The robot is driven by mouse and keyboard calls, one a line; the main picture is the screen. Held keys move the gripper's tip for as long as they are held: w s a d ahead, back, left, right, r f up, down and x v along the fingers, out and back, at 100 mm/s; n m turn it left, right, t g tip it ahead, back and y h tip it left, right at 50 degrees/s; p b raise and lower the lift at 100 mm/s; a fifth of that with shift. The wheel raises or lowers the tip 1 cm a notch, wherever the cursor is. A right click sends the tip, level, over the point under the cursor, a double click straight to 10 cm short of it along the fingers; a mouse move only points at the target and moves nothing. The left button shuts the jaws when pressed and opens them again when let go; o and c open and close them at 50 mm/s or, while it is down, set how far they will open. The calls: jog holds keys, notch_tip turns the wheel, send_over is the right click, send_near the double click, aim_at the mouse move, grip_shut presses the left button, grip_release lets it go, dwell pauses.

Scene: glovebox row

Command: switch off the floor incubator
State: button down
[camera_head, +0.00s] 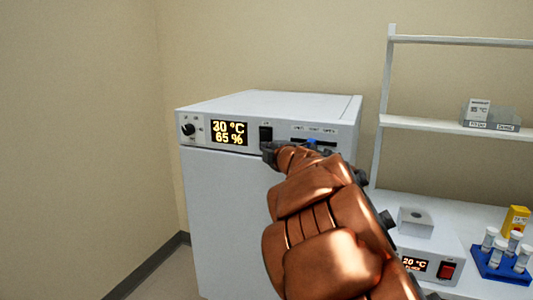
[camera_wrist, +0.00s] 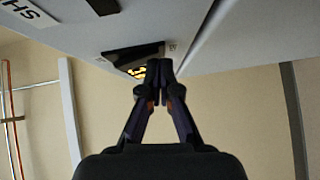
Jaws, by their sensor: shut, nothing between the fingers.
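The floor incubator (camera_head: 230,215) is a white cabinet against the back wall. Its lit display (camera_head: 229,133) reads 30 °C and 65 %. A black rocker switch (camera_head: 265,134) sits just right of the display under a small label. My gripper (camera_head: 268,152) is at the front panel, its tip just below the switch and overlapping its lower edge; I cannot tell whether they touch. In the wrist view the fingers of my gripper (camera_wrist: 159,72) are together and empty, close to the panel. Part of the lit display (camera_wrist: 138,72) shows behind the tips.
A black knob (camera_head: 188,129) is at the panel's left end. My arm hides part of the panel's right side. On the right stand a smaller device with a 20 °C display (camera_head: 414,265), a red switch (camera_head: 447,270), a blue tube rack (camera_head: 500,262) and a shelf (camera_head: 430,123).

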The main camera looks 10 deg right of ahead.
jog(key=shift+s, duration=0.1)
jog(key=s+f+b, duration=0.2)
jog(key=s+b, duration=0.1)
jog(key=s, duration=1)
jog(key=shift+a, duration=0.35)
